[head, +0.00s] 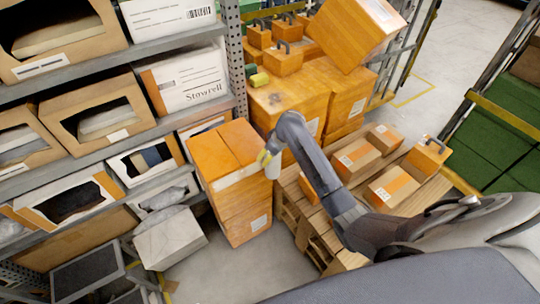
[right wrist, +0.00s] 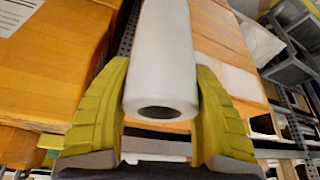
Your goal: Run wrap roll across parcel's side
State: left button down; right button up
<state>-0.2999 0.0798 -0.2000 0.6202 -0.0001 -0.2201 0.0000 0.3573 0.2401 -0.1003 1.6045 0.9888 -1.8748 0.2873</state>
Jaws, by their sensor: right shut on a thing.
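The parcel is a tall orange carton stack (head: 238,205) standing on the floor beside the rack. A pale whitish band (head: 228,180) runs across its upper side. My right gripper (head: 268,158) is at the right end of this band, close against the parcel. Its yellow fingers are shut on a white wrap roll (head: 273,169). In the right wrist view the roll (right wrist: 163,60) lies between both fingers, with its dark hollow core end facing the camera. I cannot tell whether the roll touches the parcel. My left gripper is in neither view.
A metal rack (head: 235,50) with boxes and bins stands at the left. Large orange cartons (head: 290,100) stand behind my right gripper. A wooden pallet (head: 310,240) with small parcels lies under my right arm. Bare floor shows in front of the parcel.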

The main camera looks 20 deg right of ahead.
aim_at(235, 172)
jog(key=shift+a, duration=0.1)
jog(key=shift+s+a, duration=0.15)
jog(key=shift+a, duration=0.55)
jog(key=shift+s+a, duration=0.1)
jog(key=shift+a, duration=0.55)
jog(key=shift+a, duration=0.1)
jog(key=shift+s+a+r, duration=0.1)
jog(key=shift+s+a, duration=0.05)
jog(key=shift+a, duration=1.2)
jog(key=shift+s+a, duration=0.1)
jog(key=shift+a, duration=1.25)
jog(key=shift+a, duration=0.1)
jog(key=shift+s+a, duration=0.25)
jog(key=shift+a, duration=2.35)
jog(key=shift+d, duration=0.1)
